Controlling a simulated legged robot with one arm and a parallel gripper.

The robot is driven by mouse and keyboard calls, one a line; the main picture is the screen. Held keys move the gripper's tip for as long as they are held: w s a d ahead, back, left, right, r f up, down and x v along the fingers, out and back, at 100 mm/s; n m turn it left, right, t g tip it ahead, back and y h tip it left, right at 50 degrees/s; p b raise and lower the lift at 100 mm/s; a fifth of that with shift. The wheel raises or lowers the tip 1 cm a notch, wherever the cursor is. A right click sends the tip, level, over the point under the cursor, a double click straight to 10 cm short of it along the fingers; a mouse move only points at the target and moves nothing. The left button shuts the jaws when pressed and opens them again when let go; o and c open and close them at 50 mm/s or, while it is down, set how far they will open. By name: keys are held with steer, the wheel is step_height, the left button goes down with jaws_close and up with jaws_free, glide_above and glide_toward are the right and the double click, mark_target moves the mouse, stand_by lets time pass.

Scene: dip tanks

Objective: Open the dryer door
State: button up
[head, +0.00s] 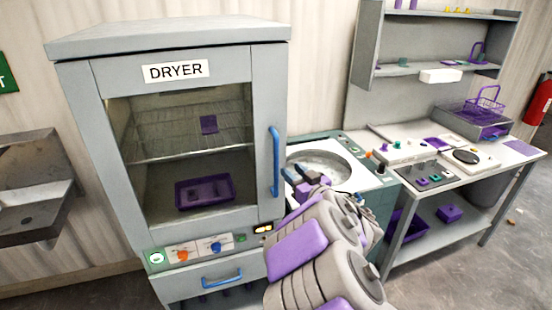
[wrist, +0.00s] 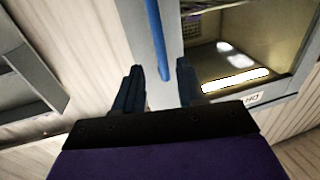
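The grey dryer (head: 190,160) stands at the left in the head view, with a "DRYER" label at its top. Its glass-fronted door (head: 105,150) is closed. A vertical blue door handle (head: 274,162) is on the door's right side. My gripper (head: 296,177) is to the right of the handle, apart from it in the head view. In the wrist view, the two dark fingers of my gripper (wrist: 160,85) are spread open with nothing between their tips. The blue handle (wrist: 156,40) shows ahead of the gap, and part of the door glass (wrist: 245,55) is at the right.
Behind my arm is a round tank (head: 325,160). Inside the dryer are a purple tray (head: 205,191) and a wire rack. A workbench (head: 440,160) with a shelf stands at the right. A metal basin (head: 35,185) is at the far left. Below the door is a control panel (head: 205,247).

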mark_target(278, 158)
steer(key=b+x, duration=0.1)
steer(key=x, duration=0.8)
steer(key=shift+f+b, duration=0.2)
steer(key=shift+b, duration=0.15)
steer(key=shift+x, duration=0.75)
steer(key=shift+r, duration=0.15)
jaws_close()
